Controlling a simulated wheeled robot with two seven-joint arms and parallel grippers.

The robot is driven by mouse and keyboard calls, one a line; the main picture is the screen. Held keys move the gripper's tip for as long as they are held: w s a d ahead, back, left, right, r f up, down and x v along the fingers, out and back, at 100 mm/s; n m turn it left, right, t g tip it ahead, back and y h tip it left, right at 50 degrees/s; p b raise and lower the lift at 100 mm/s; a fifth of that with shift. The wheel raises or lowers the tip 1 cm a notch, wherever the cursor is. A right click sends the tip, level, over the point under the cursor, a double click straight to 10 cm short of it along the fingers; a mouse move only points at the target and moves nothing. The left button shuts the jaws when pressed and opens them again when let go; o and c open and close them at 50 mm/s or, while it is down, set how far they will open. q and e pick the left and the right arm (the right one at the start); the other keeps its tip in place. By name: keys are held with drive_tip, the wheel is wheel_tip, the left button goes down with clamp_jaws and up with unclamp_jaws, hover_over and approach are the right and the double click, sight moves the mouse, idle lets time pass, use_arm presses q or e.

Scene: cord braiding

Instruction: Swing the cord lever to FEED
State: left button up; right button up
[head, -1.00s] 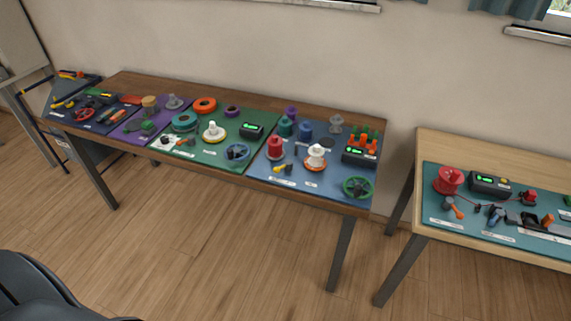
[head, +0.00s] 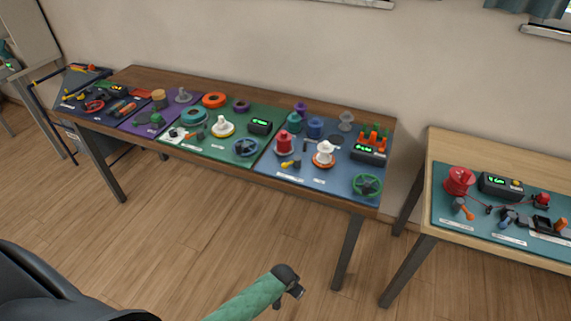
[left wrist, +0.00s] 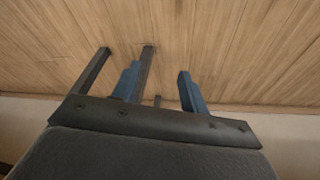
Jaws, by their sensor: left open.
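I cannot tell which lever is the cord lever, as the labels are too small to read. A small lever with an orange handle (head: 463,208) stands on the teal mat of the right table, below a red spool (head: 459,181). Other small levers are an orange-handled one (head: 196,134) on the green mat and a yellow-handled one (head: 290,163) on the blue mat. My left gripper (head: 294,288) is low in front of the long table, away from every lever. In the left wrist view, its two blue fingers (left wrist: 158,70) are apart with nothing between them. My right gripper is out of view.
The long brown table (head: 240,92) holds several coloured mats with spools, handwheels and display boxes. The lighter table (head: 455,145) on the right carries a display box (head: 500,185) and red cord. A narrow gap separates the tables. Bare wooden floor (head: 210,225) lies in front.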

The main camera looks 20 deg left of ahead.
use_arm(q)
drive_tip(key=w+d+r+m, duration=0.1)
drive_tip(key=w+r, duration=0.9)
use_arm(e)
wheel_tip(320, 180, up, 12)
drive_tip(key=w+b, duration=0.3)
use_arm(q)
wheel_tip(320, 180, up, 36)
drive_tip(key=m+g+y, duration=0.2)
drive_tip(key=y, duration=0.1)
hover_over(285, 164)
drive_tip(key=d, duration=0.1)
drive_tip(key=shift+a+f+p, duration=0.25)
drive_tip(key=shift+f+p, duration=0.4)
drive_tip(key=shift+f, duration=1.3)
drive_tip(key=shift+a+f+p, duration=0.2)
drive_tip(key=shift+f+p, duration=0.45)
drive_tip(key=shift+f, duration=1.3)
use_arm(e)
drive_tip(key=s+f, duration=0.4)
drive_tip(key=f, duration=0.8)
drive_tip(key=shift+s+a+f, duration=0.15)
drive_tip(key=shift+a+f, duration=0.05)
use_arm(q)
drive_tip(key=c, duration=0.9)
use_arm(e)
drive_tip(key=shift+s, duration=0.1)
